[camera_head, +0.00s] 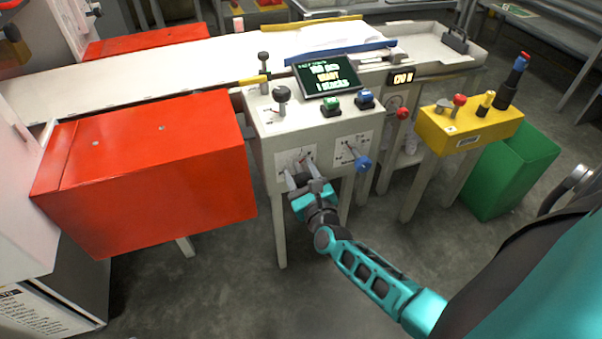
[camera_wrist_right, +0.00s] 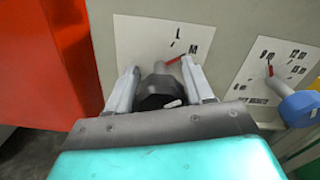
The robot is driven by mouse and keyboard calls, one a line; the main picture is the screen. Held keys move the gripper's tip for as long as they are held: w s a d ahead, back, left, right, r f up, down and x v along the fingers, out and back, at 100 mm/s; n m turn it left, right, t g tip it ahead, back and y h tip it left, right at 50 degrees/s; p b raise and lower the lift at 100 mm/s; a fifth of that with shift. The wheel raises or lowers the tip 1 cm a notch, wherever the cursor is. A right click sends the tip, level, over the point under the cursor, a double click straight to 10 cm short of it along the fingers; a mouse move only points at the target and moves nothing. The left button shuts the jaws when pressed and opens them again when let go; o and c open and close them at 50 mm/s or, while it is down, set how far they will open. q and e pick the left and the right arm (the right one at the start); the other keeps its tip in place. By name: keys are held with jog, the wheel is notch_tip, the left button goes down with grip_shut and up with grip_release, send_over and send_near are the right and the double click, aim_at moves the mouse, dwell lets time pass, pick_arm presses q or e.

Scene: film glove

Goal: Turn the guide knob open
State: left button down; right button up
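A dark knob (camera_wrist_right: 160,90) sticks out from a white dial plate (camera_wrist_right: 140,42) on the front of the light grey console (camera_head: 268,153). The plate shows the marks L and M, and the knob's red pointer lies toward M. My right gripper (camera_head: 303,180) is at this knob. In the right wrist view its two fingers (camera_wrist_right: 160,85) stand apart, one on each side of the knob, with what look like gaps between. The gripper hides part of the knob and plate in the head view. My left gripper is not in view.
A blue knob (camera_head: 363,164) on a second dial plate (camera_head: 351,148) is close on the right. An orange-red box (camera_head: 150,170) stands close on the left. A lit screen (camera_head: 327,76) and buttons are on top. A yellow control box (camera_head: 470,131) stands farther right.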

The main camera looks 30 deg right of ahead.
jog(key=c, duration=0.6)
jog(key=shift+c, duration=0.3)
